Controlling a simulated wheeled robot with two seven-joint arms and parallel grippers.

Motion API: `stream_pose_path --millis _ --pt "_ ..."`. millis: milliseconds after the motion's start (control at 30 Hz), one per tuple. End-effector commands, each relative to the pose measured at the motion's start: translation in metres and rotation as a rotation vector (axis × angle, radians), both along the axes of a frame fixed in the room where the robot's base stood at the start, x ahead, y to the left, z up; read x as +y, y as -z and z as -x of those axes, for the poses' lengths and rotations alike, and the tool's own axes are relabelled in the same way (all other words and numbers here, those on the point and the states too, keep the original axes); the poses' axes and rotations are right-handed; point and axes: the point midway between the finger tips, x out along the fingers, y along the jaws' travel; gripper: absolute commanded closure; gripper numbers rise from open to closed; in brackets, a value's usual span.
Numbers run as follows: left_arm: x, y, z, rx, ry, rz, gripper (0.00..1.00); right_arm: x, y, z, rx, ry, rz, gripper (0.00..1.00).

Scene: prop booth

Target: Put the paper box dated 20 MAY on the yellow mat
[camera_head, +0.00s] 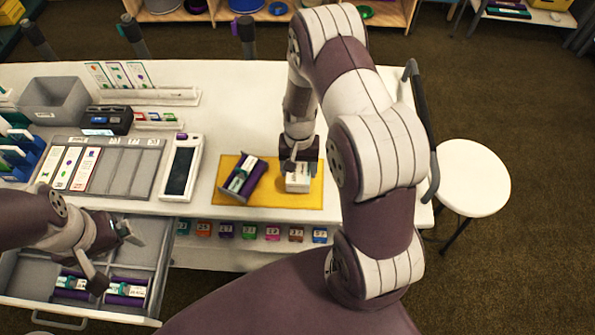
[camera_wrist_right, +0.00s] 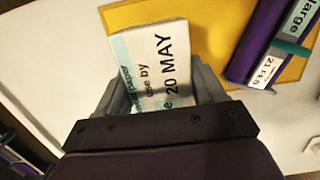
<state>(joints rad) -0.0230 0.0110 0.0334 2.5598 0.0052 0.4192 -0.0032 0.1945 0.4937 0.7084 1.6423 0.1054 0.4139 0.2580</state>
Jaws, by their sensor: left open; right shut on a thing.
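The white paper box (camera_head: 298,179) is between the fingers of my right gripper (camera_head: 298,165). Its printed face (camera_wrist_right: 155,65) reads "use by" and "20 MAY" in the right wrist view. My right gripper is shut on it. In the head view the box shows over the right part of the yellow mat (camera_head: 285,200); I cannot tell whether it touches the mat. The mat also shows in the right wrist view (camera_wrist_right: 200,12). My left gripper (camera_head: 113,257) is open and empty over the open drawer.
The open drawer (camera_head: 155,240) holds purple-and-white boxes (camera_head: 125,292). A white handheld device (camera_head: 181,168) lies left of the mat. A round white stool (camera_head: 472,178) stands right.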

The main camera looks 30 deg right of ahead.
Motion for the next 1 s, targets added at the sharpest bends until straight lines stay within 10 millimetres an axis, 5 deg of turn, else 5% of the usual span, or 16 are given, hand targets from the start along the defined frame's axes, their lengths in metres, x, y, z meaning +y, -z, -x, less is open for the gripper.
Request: stream_pose_path --millis 233,600,633,700,1000 --pt "0.000 -0.011 0.000 0.000 0.000 0.000 0.00 0.001 0.037 -0.002 0.001 -0.001 0.000 0.42" --pt "0.000 -0.006 0.000 0.000 0.000 0.000 0.00 0.001 0.045 -0.002 -0.001 -0.001 0.000 0.42" --pt "0.000 -0.007 0.000 0.000 0.000 0.000 0.00 0.001 0.045 -0.002 0.000 -0.001 0.000 0.25" --pt "0.000 -0.008 0.000 0.000 0.000 0.000 0.00 0.001 0.044 -0.002 0.000 -0.001 0.000 0.06" --pt "0.000 -0.010 0.000 0.000 0.000 0.000 0.00 0.001 0.042 -0.002 -0.001 -0.001 0.000 0.06"
